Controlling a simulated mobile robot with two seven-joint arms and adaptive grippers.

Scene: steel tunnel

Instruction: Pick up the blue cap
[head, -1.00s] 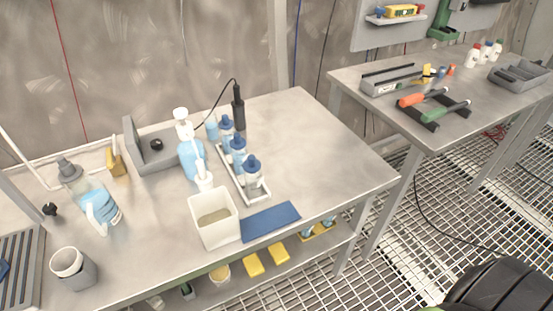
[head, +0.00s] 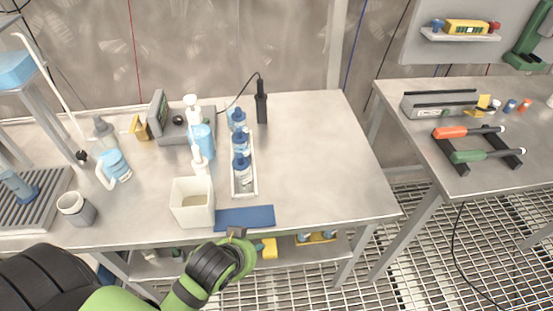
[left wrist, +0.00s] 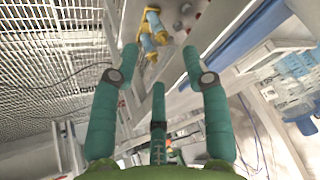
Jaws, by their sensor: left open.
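A small blue cap-like piece (head: 510,105) lies on the right table beside a small orange piece (head: 523,105). Several bottles with blue caps (head: 241,158) stand upright in a white rack on the left table. I cannot tell which of these is the cap in the task. My left gripper (head: 237,236) is at the front edge of the left table, by the blue mat, well apart from the rack and the right table. In the left wrist view, its fingers (left wrist: 160,58) are spread and empty. My right gripper is not in view.
The rack (head: 255,178), a white bin (head: 191,205), pump bottle (head: 202,140) and blue mat (head: 246,217) crowd the middle of the left table (head: 325,165). The right part of that table is clear. Orange- and green-handled tools lie on the right table (head: 440,115).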

